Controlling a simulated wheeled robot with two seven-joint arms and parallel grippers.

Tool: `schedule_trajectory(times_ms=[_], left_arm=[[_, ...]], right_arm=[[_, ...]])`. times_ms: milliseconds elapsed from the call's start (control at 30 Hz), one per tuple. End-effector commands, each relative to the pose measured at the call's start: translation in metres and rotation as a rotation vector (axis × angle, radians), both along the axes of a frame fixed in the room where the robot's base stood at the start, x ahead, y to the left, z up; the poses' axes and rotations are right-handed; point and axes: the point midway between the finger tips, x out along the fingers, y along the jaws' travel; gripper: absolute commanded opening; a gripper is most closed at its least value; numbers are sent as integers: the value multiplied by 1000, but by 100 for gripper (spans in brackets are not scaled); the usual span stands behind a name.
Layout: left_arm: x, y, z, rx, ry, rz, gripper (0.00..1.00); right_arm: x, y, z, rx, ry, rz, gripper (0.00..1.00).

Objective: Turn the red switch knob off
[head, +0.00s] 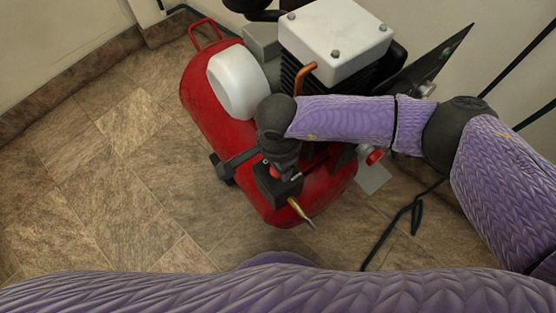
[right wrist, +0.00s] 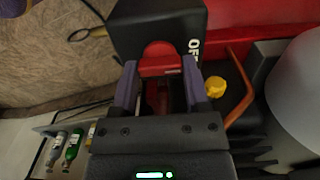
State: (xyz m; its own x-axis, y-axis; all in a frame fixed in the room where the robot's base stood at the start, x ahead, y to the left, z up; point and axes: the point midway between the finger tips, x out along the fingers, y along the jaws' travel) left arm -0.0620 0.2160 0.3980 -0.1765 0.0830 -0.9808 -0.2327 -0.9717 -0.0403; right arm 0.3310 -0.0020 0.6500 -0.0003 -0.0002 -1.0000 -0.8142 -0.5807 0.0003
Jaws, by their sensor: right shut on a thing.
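The red switch knob (right wrist: 160,58) sits on a black switch box (right wrist: 150,25) with white lettering that begins "OF". My right gripper (right wrist: 160,75) has one finger on each side of the knob and is shut on it. In the head view, the black box (head: 277,187) is at the front of the red compressor tank (head: 215,120), and my right gripper (head: 277,160) is against it from above. The knob is mostly hidden there by the gripper. My left gripper is not in view.
A copper pipe (head: 303,76), a white motor cover (head: 335,30) and a white cylinder (head: 238,82) are close to my right arm. A brass fitting (head: 300,212) sticks out from the box. A yellow knob (right wrist: 214,87) is beside the gripper. Tiled floor lies clear at left.

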Motion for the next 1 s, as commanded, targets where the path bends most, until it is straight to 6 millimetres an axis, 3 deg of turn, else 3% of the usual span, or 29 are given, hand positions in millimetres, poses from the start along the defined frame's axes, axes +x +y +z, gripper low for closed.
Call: schedule_trajectory(times_ms=[567,600,733,1000], left_arm=[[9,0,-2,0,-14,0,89],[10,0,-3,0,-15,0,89],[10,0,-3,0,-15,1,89],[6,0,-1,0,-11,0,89]], right_arm=[[0,0,0,-1,-1,26,0],[0,0,0,-1,-1,26,67],[0,0,0,-1,-1,25,94],[0,0,1,0,-1,24,94]])
